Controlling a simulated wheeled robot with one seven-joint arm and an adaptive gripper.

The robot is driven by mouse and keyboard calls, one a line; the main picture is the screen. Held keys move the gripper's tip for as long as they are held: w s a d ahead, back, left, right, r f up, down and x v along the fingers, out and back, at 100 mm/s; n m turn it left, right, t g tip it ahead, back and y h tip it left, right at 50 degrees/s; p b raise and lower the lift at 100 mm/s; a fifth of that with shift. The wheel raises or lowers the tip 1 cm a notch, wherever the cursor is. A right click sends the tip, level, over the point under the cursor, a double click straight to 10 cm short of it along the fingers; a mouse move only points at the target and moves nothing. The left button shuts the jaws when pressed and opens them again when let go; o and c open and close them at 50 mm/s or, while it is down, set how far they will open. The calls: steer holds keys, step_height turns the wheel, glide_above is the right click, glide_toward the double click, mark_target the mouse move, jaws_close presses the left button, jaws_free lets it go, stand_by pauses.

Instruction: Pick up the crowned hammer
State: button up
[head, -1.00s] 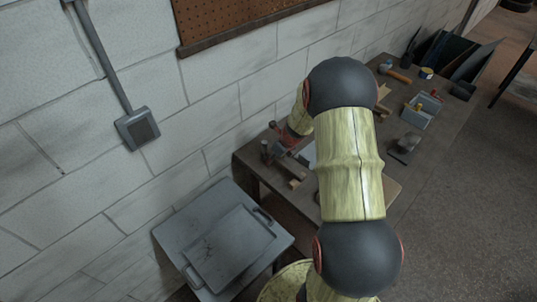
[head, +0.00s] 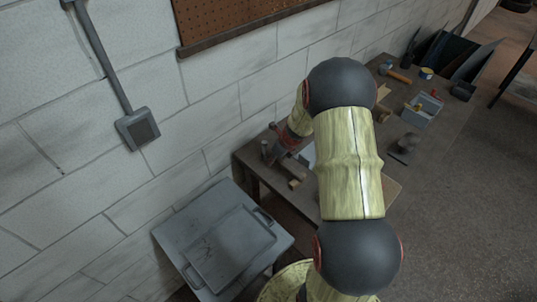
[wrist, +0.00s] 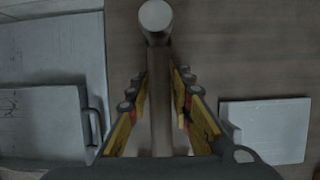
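In the wrist view, a hammer lies with its round pale grey head (wrist: 155,15) at the top and its brown handle (wrist: 160,115) running down the middle. I take it to be the crowned hammer, though I cannot make out a crown. My gripper (wrist: 160,85) has its yellow and black fingers on both sides of the handle, their tips very close to it. Whether they press on it is not clear. In the head view, my gripper (head: 287,142) is low over the near left end of the bench (head: 381,194), partly hidden by my arm.
A grey cart with a tray (head: 230,250) stands left of the bench; the tray also shows in the wrist view (wrist: 45,120). A pale flat plate (wrist: 265,128) lies right of the handle. A wooden-handled tool (head: 398,75) and a grey box (head: 420,112) are farther along the bench.

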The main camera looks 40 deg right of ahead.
jaws_close()
steer(key=shift+r, duration=0.15)
stand_by(0.6)
